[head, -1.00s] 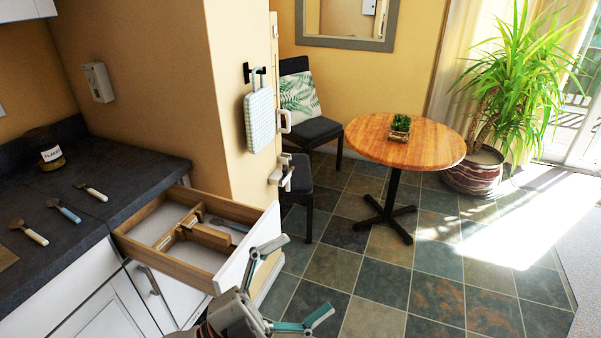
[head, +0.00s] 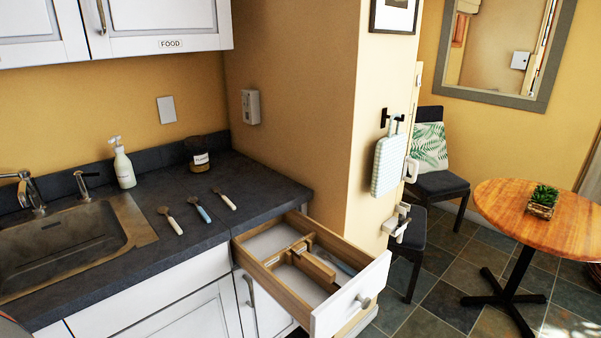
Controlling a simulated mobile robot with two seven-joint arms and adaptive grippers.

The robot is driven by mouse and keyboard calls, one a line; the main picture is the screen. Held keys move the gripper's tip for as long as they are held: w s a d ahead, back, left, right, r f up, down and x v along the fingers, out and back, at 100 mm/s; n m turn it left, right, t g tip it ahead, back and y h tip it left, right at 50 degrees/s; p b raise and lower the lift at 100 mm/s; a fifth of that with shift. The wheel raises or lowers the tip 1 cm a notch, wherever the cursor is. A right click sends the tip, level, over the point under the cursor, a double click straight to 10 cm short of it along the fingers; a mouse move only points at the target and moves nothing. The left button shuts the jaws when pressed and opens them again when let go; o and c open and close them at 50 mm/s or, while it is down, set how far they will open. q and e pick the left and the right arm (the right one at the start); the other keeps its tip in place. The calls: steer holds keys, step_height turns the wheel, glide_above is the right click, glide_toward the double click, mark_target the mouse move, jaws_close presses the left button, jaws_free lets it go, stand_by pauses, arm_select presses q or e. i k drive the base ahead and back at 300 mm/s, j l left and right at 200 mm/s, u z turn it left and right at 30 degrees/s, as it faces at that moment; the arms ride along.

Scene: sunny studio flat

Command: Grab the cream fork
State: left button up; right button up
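Three utensils lie on the dark counter in the head view. The left one has a cream handle (head: 174,226), the middle one a blue handle (head: 204,214), and the right one a cream handle (head: 229,202). Their heads are small, and I cannot tell for sure which cream-handled one is the fork. A bluish-grey utensil (head: 337,263) lies in the open drawer (head: 377,274), partly hidden by its dividers. Neither of my grippers is in view.
A sink (head: 70,238), soap bottle (head: 124,167) and labelled jar (head: 198,155) stand left of and behind the utensils. The open drawer juts out at the counter's right end. The round table (head: 540,222) stands farther right. The counter around the utensils is clear.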

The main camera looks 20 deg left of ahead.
mark_target(227, 200)
steer(key=u, duration=1.25)
